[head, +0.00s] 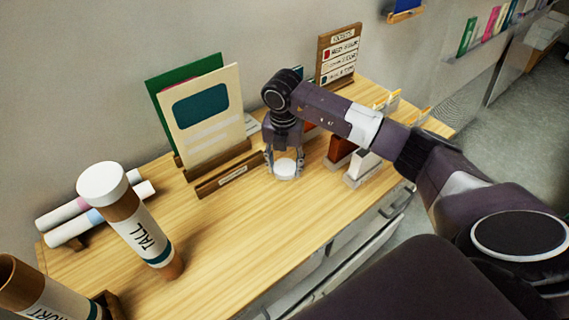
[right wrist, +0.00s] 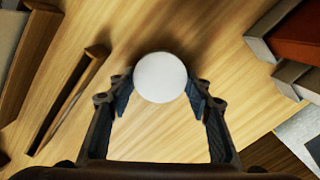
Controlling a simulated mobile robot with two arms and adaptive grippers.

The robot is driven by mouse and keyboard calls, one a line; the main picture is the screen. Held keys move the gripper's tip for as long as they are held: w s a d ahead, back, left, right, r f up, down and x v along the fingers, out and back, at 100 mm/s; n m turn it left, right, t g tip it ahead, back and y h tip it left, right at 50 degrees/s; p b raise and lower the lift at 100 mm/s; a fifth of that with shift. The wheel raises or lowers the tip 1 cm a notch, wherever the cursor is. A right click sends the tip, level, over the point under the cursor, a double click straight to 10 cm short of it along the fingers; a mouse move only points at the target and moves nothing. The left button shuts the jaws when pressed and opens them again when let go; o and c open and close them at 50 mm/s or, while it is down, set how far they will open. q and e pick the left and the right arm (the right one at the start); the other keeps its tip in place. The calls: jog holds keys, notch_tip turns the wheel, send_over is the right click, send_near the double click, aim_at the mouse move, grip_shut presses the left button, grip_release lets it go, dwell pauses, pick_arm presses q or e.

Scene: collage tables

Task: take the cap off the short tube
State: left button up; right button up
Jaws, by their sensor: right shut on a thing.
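My right gripper (head: 284,165) is over the table's middle, pointing down. It is shut on a round white cap (head: 286,170), which also shows between the fingers in the right wrist view (right wrist: 160,77). The cap is at or close to the tabletop; I cannot tell whether it touches. The short tube (head: 45,298), brown with a white label, is at the bottom left of the head view, partly cut off. Its visible upper end is brown and bare, with no cap on it. My left gripper is out of view.
A tall tube (head: 143,235) with a white cap stands on the table (head: 240,235) at the left. Rolled papers (head: 75,222) lie behind it. The table's front middle is clear.

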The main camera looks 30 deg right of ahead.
jog(key=shift+f, duration=0.2)
jog(key=o, duration=1.1)
jog(key=shift+r, duration=0.1)
